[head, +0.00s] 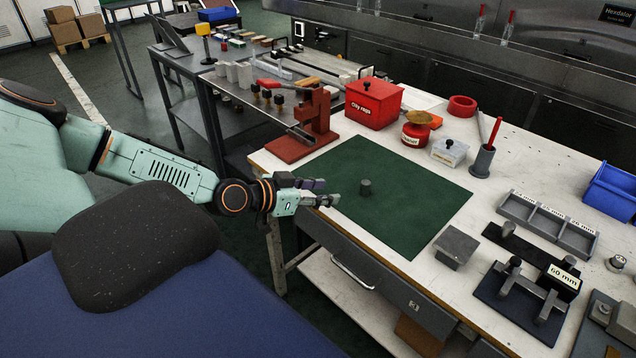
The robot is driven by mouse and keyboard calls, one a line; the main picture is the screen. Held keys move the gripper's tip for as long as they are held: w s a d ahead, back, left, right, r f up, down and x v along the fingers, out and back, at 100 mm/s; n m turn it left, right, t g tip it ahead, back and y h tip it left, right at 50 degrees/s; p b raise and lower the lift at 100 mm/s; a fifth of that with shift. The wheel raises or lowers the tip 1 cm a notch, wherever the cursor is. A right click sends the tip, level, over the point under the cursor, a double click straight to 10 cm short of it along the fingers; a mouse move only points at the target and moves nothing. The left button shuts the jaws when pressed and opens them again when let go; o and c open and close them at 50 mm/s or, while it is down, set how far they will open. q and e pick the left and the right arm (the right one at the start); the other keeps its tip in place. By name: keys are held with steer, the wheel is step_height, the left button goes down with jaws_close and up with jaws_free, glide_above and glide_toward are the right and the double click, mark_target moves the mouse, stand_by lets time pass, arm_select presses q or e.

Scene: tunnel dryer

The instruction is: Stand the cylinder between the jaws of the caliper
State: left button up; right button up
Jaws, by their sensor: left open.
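A small dark grey cylinder (365,188) stands upright on the green mat (400,213). My left gripper (333,197) reaches in from the left over the mat's left edge. It is open and empty, with its fingertips a short way left of the cylinder, apart from it. What looks like the caliper (538,291) lies on a dark base at the lower right, with upright grey posts and a "60 mm" label. The gap between its jaws is hard to make out from here. My right gripper is not in view.
A grey block (456,247) sits at the mat's right corner. A grey divided tray (548,224) and a blue bin (612,190) are at the right. A red stand (314,125), a red rag box (374,103) and a grey cup (482,161) line the mat's far side. Most of the mat is clear.

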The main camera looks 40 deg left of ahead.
arm_select(q)
steer(key=s+d+f+n+g, duration=0.1)
steer(key=s+d+f+g, duration=0.4)
steer(key=s+d, duration=0.3)
steer(key=s+d+f+n+g+y, duration=0.1)
steer(key=s+d+f+g, duration=0.4)
steer(key=s, duration=0.5)
steer(key=d+f+n, duration=0.1)
steer(key=d+f, duration=0.1)
steer(key=d, duration=0.1)
steer(key=shift+d+f, duration=0.25)
steer(key=shift+f, duration=0.1)
steer(key=shift+o, duration=0.5)
steer(key=s+f+g+y, duration=0.2)
steer(key=s+g, duration=0.1)
steer(key=s, duration=0.8)
steer(key=shift+s+n+y, duration=0.3)
steer(key=shift+s+y, duration=0.1)
steer(key=shift+d+f, duration=0.1)
steer(key=shift+w, duration=0.1)
